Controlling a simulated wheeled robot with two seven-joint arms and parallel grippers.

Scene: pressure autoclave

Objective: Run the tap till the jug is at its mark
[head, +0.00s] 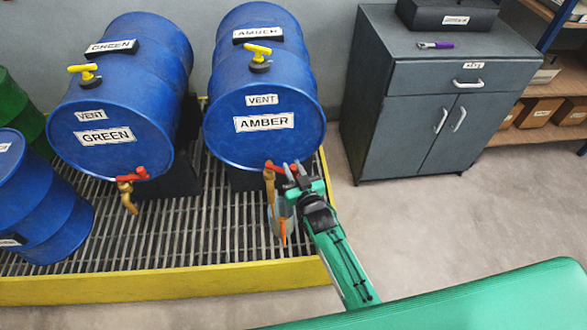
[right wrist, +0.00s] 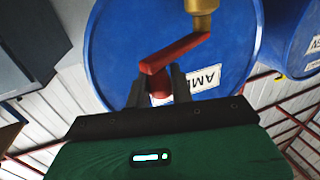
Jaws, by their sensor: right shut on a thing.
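The blue AMBER drum (head: 262,100) lies on its side with a brass tap (head: 269,180) low on its front. The tap's red lever (head: 279,167) points sideways to the right; it also shows in the right wrist view (right wrist: 180,50). My right gripper (head: 294,172) is shut on the lever's free end, which sits between the fingers (right wrist: 160,88) in the right wrist view. Below the tap, a greyish, see-through shape with an orange strip (head: 283,232) looks like the jug, partly hidden by my gripper. Its mark and level cannot be made out. My left gripper is not in view.
The GREEN drum (head: 120,95) with its own red-levered tap (head: 128,178) lies to the left. Both drums are over a grating with a yellow rim (head: 170,285). A grey cabinet (head: 435,95) stands at the right. The floor (head: 400,220) before it is clear.

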